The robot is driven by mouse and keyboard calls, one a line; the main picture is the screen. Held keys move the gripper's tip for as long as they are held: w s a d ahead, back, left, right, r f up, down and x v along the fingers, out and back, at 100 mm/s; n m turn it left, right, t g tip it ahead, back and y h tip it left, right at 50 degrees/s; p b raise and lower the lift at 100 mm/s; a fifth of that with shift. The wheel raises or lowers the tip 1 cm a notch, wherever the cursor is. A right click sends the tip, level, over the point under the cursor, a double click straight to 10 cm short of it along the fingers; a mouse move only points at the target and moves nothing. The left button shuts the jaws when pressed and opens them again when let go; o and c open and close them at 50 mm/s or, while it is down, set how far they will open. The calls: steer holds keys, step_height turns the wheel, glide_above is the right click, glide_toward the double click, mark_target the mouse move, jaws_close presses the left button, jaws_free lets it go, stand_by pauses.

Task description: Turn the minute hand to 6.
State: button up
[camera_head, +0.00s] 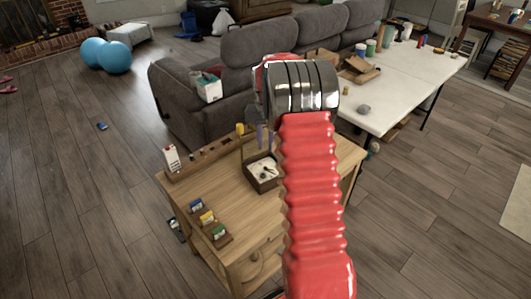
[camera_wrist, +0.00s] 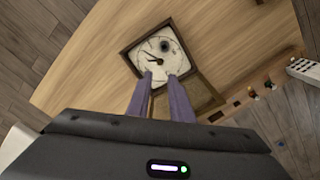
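A square wooden clock (camera_wrist: 128,54) lies face up on the wooden desk, its white dial (camera_wrist: 177,63) framed in brown. Short black hands (camera_wrist: 152,57) show left of the dial's middle; which is the minute hand I cannot tell. A dark round spot sits near the dial's far edge. The numerals are too small to read. The clock (camera_head: 262,188) also shows in the head view, left of my arm. My gripper (camera_wrist: 160,75) has two purple fingers, apart with nothing between them. Their tips overlap the dial's near edge in the wrist view; contact cannot be told.
The wooden desk (camera_head: 190,188) carries a rail with small items along its back left edge and several small card holders (camera_head: 207,217) at the front left. A white table (camera_head: 400,85) with a cardboard box stands behind right. A grey sofa (camera_head: 185,95) stands behind.

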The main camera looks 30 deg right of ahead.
mark_target(265, 167)
steer(key=shift+r, duration=1.65)
steer(key=n, duration=0.9)
steer(key=shift+f, duration=0.1)
step_height(265, 167, down, 14)
steer(key=shift+r, duration=0.2)
steer(key=shift+c, duration=0.2)
jaws_close()
